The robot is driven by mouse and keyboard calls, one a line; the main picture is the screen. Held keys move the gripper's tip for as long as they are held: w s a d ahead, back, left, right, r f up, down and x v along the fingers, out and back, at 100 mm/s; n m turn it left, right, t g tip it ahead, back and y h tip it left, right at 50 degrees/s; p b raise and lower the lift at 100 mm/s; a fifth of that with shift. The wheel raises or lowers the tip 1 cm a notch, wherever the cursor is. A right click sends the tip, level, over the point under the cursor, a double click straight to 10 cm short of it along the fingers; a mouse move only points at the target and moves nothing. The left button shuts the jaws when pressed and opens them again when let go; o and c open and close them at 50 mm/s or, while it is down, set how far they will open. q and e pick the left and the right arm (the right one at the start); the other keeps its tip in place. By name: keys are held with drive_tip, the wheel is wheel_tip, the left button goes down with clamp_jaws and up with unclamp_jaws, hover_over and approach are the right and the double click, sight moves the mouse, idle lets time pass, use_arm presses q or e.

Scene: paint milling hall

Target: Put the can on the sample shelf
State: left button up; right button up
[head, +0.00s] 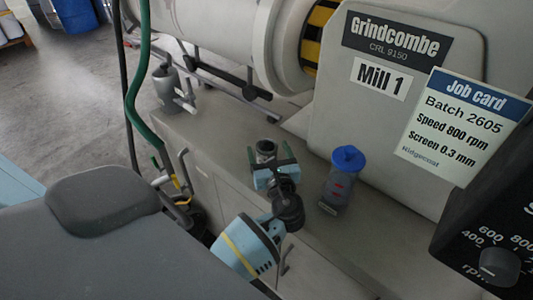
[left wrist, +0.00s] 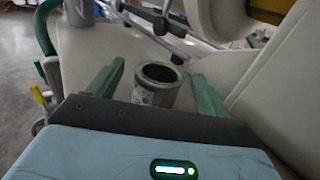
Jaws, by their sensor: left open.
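A small open-topped grey metal can (head: 266,149) stands upright on the ledge at the foot of the mill. It also shows in the left wrist view (left wrist: 153,94), with its dark round mouth facing up. My left gripper (head: 273,163) is open, with one green finger on each side of the can. In the left wrist view the gripper (left wrist: 158,82) has visible gaps between the fingers and the can. The can's lower part is hidden behind the gripper body. I cannot make out which surface is the sample shelf. My right gripper is not in view.
A grey container with a blue lid (head: 342,180) stands on the ledge just right of my left gripper. The mill housing (head: 345,125) rises behind. Pipes and a green hose (head: 137,85) are at the left. A control dial (head: 499,266) is at the lower right.

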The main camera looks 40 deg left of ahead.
use_arm(q)
drive_tip(key=shift+w+a, duration=0.2)
drive_tip(key=shift+a, duration=0.05)
drive_tip(key=c, duration=1.1)
drive_tip(key=shift+c, duration=0.2)
drive_tip(key=shift+r, duration=0.1)
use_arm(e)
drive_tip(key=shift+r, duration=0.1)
